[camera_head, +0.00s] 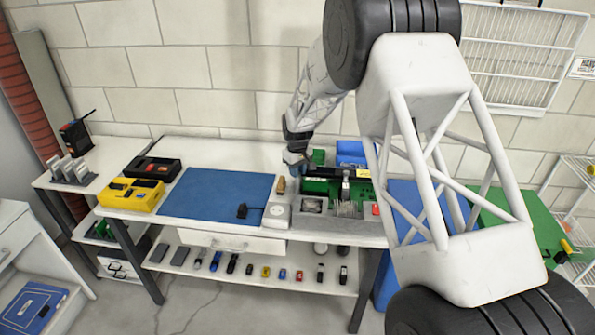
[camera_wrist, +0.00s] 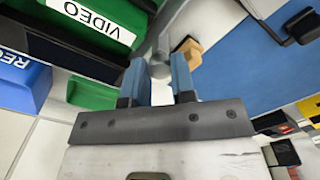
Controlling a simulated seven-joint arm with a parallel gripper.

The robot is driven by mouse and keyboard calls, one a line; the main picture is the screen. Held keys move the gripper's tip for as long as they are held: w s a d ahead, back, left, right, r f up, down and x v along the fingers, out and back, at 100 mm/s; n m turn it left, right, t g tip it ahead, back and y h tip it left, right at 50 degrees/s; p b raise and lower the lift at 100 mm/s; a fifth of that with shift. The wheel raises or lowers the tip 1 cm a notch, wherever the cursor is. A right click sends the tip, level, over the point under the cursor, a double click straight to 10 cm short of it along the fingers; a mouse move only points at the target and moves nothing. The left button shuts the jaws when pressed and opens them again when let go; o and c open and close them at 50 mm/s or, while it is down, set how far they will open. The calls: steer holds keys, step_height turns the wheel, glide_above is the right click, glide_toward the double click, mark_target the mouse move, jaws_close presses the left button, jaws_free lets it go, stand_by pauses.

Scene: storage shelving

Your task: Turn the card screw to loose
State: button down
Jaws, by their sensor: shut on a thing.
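A green card labelled VIDEO (camera_wrist: 92,22) fills the upper left of the wrist view. A small grey cylindrical piece, which looks like the card screw (camera_wrist: 160,62), stands beside the card's edge, between my fingertips. My gripper (camera_wrist: 161,70) has its two blue fingers on either side of this piece and is shut on it. In the head view my gripper (camera_head: 295,163) reaches down at the left end of the green board (camera_head: 319,187). The screw is too small and hidden to make out there, and its turn angle cannot be told.
A tan piece (camera_wrist: 190,50) lies close to the right finger. A blue block (camera_wrist: 22,82) is at the left of the wrist view. A blue mat (camera_head: 219,198) and yellow box (camera_head: 131,194) lie on the bench to the left; the mat is mostly clear.

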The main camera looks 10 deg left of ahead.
steer(key=c, duration=0.9)
jaws_free()
steer(key=shift+c, duration=0.2)
steer(key=shift+r, duration=0.15)
steer(key=shift+r, duration=3.8)
